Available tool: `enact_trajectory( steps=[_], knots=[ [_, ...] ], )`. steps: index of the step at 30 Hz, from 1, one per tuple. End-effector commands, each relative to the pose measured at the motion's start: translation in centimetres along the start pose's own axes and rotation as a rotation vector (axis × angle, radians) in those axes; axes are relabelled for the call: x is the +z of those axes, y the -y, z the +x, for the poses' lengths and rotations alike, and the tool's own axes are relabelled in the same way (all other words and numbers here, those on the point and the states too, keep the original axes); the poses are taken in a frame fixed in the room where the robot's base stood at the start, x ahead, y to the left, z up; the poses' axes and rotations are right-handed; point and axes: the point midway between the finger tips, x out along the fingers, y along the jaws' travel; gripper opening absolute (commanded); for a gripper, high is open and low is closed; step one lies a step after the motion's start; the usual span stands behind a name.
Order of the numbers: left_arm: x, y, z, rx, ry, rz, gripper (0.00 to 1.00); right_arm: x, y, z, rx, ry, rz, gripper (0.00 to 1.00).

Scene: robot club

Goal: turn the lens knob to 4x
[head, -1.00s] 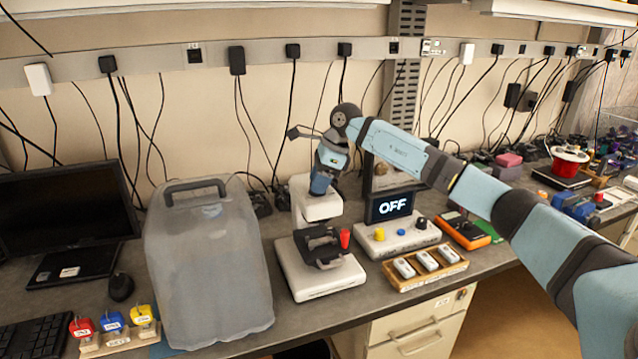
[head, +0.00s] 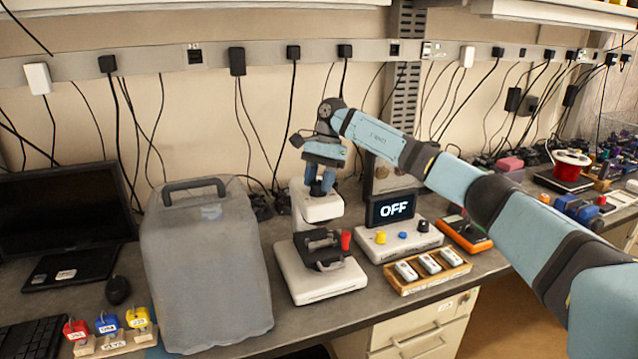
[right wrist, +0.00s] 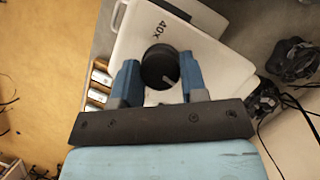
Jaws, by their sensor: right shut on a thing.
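The white microscope (head: 318,210) stands on the bench in the middle of the head view. In the right wrist view, the round black lens knob (right wrist: 160,67) with a pale pointer line sits on the microscope's white top (right wrist: 196,50). A "40x" label (right wrist: 158,30) shows beside the knob; a 4x mark cannot be made out. The pointer line slants towards the lower right of that view, away from the 40x label. My right gripper (head: 320,188) comes down from above, its blue fingers on either side of the knob, shut on it. My left gripper is not in view.
A translucent grey cover (head: 205,270) with a handle stands close left of the microscope. A control box with an "OFF" screen (head: 391,208) and a wooden tray of small white blocks (head: 428,268) are on the right. A red-handled black part (head: 325,245) sits on the microscope's base.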

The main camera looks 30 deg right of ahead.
Motion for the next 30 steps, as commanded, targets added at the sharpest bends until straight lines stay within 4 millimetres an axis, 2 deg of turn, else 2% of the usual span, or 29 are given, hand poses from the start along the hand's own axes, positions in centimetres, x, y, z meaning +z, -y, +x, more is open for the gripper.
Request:
enact_trajectory(
  steps=[12,27,28,30],
  knots=[
    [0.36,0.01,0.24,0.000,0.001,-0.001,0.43,0.03,0.07,-0.04,0.060,-0.001,-0.146,0.16],
    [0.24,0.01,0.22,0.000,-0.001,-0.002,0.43,0.05,0.08,-0.03,0.065,-0.001,-0.160,0.16],
    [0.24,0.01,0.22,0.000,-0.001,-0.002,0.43,0.05,0.08,-0.02,0.065,-0.001,-0.160,0.46],
    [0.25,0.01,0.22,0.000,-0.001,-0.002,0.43,0.05,0.08,-0.02,0.065,0.000,-0.160,0.62]
  ],
)
